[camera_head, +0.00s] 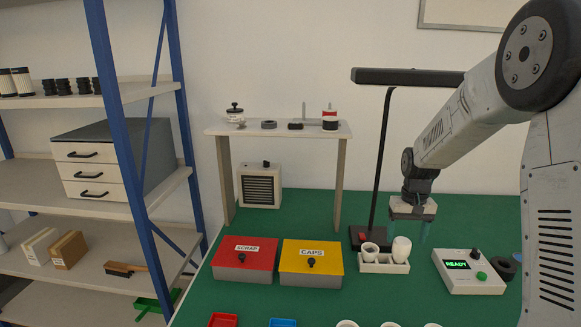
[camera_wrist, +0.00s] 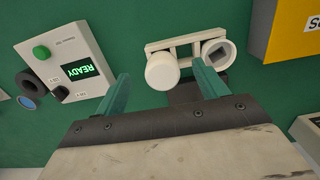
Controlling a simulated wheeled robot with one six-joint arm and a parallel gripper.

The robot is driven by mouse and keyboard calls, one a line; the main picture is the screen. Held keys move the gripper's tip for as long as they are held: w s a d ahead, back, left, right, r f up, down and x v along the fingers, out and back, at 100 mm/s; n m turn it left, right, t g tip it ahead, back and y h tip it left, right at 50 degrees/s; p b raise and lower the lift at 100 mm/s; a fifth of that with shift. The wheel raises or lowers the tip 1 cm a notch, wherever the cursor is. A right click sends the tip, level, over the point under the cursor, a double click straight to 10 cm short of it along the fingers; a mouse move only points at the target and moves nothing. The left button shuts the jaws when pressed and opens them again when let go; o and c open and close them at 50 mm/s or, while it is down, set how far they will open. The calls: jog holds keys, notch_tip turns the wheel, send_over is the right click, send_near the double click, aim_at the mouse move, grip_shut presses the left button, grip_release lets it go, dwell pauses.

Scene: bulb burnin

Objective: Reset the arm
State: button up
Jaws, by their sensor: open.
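My gripper (camera_head: 409,228) is open and empty, pointing down above the green bench top. Its two teal fingers stand apart in the wrist view (camera_wrist: 165,88). In the head view it is above and slightly behind a small white rack (camera_head: 383,264). The rack holds a white bulb-like piece (camera_head: 402,249) on the right and a hollow white cup (camera_head: 370,251) on the left. In the wrist view the white piece (camera_wrist: 162,71) lies beyond the fingertips, between their directions, and the cup (camera_wrist: 217,54) is to its right. I cannot tell whether the fingers touch anything.
A tester (camera_head: 468,272) reading READY stands right of the rack, beside black rings (camera_head: 504,268). A black lamp stand (camera_head: 380,170) rises close behind. The red SCRAP box (camera_head: 246,261) and yellow CAPS box (camera_head: 311,264) stand left. A raised shelf (camera_head: 280,129) is behind them.

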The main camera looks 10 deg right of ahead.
jog(key=s+a+r, duration=0.4)
jog(key=s+r, duration=0.1)
jog(key=s, duration=0.6)
jog(key=s+a+r+n+t, duration=0.1)
jog(key=s+a+r, duration=0.3)
jog(key=s, duration=0.8)
jog(key=s+a+r+n+t, duration=0.1)
jog(key=s+a+r, duration=0.3)
jog(key=s+r, duration=0.3)
jog(key=shift+s+a, duration=0.3)
jog(key=shift+s, duration=2.2)
